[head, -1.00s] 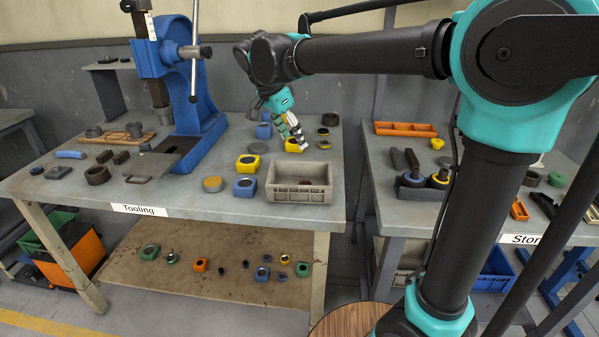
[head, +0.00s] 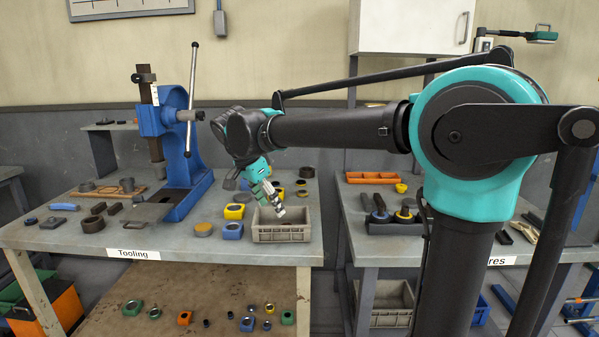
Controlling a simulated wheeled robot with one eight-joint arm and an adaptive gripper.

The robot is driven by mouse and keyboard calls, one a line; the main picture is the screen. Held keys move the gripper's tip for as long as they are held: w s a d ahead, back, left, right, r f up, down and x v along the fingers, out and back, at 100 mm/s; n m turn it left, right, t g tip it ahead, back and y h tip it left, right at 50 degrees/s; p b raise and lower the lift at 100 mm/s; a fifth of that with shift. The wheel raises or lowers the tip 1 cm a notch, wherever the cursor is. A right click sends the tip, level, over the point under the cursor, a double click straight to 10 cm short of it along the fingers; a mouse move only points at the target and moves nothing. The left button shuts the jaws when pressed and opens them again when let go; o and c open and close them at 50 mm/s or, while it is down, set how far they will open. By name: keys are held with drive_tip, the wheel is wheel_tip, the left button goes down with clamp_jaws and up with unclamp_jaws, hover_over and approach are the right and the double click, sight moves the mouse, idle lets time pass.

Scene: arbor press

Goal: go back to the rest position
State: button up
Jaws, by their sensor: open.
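My gripper (head: 279,211) hangs at the end of my arm, pointing down and to the right. In the picture it overlaps the back left part of the grey crate (head: 282,236) on the tooling table (head: 60,238). Its fingers look small here, and I see nothing held between them. I cannot tell its exact height above the crate from this view. The inside of the crate is mostly hidden by its front wall.
A blue arbor press (head: 177,150) stands on the table left of my gripper. Yellow and blue blocks (head: 233,230) sit left of the crate. A second table (head: 365,243) at the right holds an orange tray (head: 371,178) and a dark tool holder (head: 393,225).

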drive_tip(key=s+d+f+n+y, duration=0.1)
drive_tip(key=s+d+f+n, duration=0.25)
drive_tip(key=d+f, duration=0.65)
drive_tip(key=s+d+f+n+y, duration=0.2)
drive_tip(key=s+d+f+n, duration=0.15)
drive_tip(key=d+f, duration=0.65)
drive_tip(key=s+d+f+n+t, duration=0.1)
drive_tip(key=s+d+f+n, duration=0.1)
drive_tip(key=s+d+f, duration=0.3)
drive_tip(key=s+d, duration=0.2)
drive_tip(key=s, duration=0.2)
drive_tip(key=shift+d+f+n, duration=0.2)
drive_tip(key=shift+f+n, duration=0.1)
drive_tip(key=shift+a, duration=0.1)
